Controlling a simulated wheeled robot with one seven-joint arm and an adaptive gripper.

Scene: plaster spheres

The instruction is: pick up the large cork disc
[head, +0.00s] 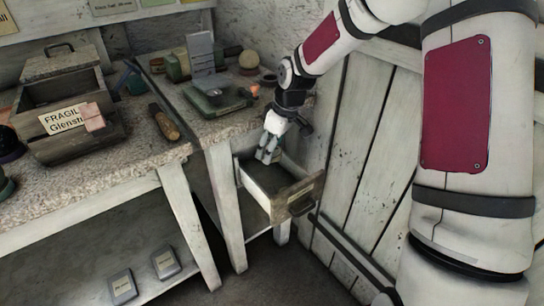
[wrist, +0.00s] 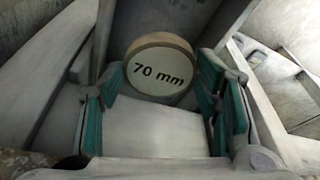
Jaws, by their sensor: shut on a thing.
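The large cork disc (wrist: 160,72) shows in the wrist view, with a pale face marked "70 mm" and a tan cork rim. It sits between the green-padded fingers of my gripper (wrist: 160,88), which is shut on it. In the head view my gripper (head: 268,153) points down into the open drawer (head: 298,196), near its back end. I cannot make out the disc in the head view.
The drawer's walls stand close around my gripper. A stone-topped bench (head: 215,127) is just left of it, holding a green device (head: 217,100). A plank wall (head: 370,150) rises to the right.

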